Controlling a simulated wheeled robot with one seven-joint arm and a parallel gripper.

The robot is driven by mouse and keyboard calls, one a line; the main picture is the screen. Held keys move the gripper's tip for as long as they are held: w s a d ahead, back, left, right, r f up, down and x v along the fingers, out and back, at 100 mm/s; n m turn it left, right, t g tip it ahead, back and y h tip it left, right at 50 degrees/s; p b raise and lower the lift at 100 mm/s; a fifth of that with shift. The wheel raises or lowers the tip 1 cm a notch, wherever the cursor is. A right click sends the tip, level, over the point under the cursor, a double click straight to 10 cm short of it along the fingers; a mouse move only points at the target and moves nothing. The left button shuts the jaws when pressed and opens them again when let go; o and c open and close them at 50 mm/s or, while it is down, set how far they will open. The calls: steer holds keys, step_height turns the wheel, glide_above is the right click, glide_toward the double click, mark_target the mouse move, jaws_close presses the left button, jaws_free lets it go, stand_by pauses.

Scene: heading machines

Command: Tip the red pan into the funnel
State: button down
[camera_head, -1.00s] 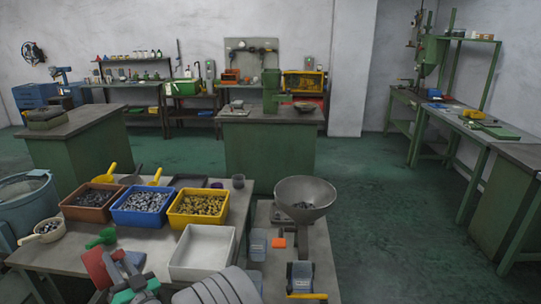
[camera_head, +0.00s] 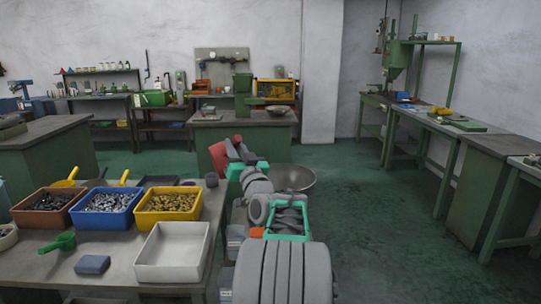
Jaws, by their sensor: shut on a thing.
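The red pan (camera_head: 218,154) is up in the air near the middle of the head view, left of the funnel and apart from it in the picture. It looks tilted, and its inside and any contents are hidden from me. My gripper (camera_head: 233,166) is shut on the pan, at its near right side.
On the left table (camera_head: 125,262) stand a brown bin (camera_head: 42,219), a blue bin (camera_head: 104,222), a yellow bin (camera_head: 168,221) and an empty white tray (camera_head: 174,272). A green scoop (camera_head: 60,241) and a blue-grey block (camera_head: 92,264) lie in front. Floor right of the funnel is clear.

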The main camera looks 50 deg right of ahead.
steer(key=s+d+r+m+g+h+b, duration=0.1)
steer(key=s+d+r+h+b, duration=0.1)
steer(key=s+d, duration=0.5)
steer(key=w+a+f+n+g+y+b, duration=0.1)
steer(key=w+a+f+n+y+b, duration=0.2)
steer(key=n, duration=1.3)
steer(key=shift+w+a+n+g+y+b, duration=0.35)
steer(key=shift+w+a+y+b, duration=0.95)
steer(key=shift+w+a+b, duration=0.95)
steer(key=shift+s+a, duration=0.25)
steer(key=shift+s, duration=0.3)
